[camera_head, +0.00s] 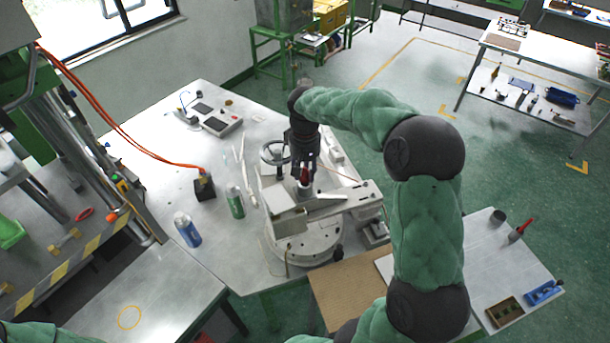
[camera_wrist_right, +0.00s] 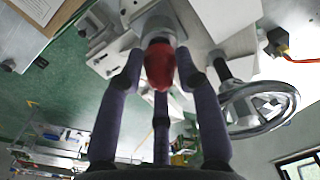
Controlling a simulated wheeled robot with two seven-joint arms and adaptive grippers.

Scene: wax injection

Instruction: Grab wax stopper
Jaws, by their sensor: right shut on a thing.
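The wax stopper looks like a small red piece (camera_head: 304,175) at the wax machine in the head view. In the right wrist view the red stopper (camera_wrist_right: 160,66) sits between the fingertips, at the end of a grey cylindrical nozzle. My right gripper (camera_head: 304,172) reaches down over the machine and is shut on the stopper; it also shows in the right wrist view (camera_wrist_right: 160,75). The wax machine (camera_head: 308,245) is white with a round base and stands on the table. I cannot tell whether the stopper is still seated. My left gripper is not in view.
A handwheel (camera_wrist_right: 258,108) is close beside the right gripper. A green bottle (camera_head: 235,201), a blue-white bottle (camera_head: 187,229) and a black box (camera_head: 204,187) stand left of the machine on the white table (camera_head: 150,160). A brown board (camera_head: 345,286) lies in front.

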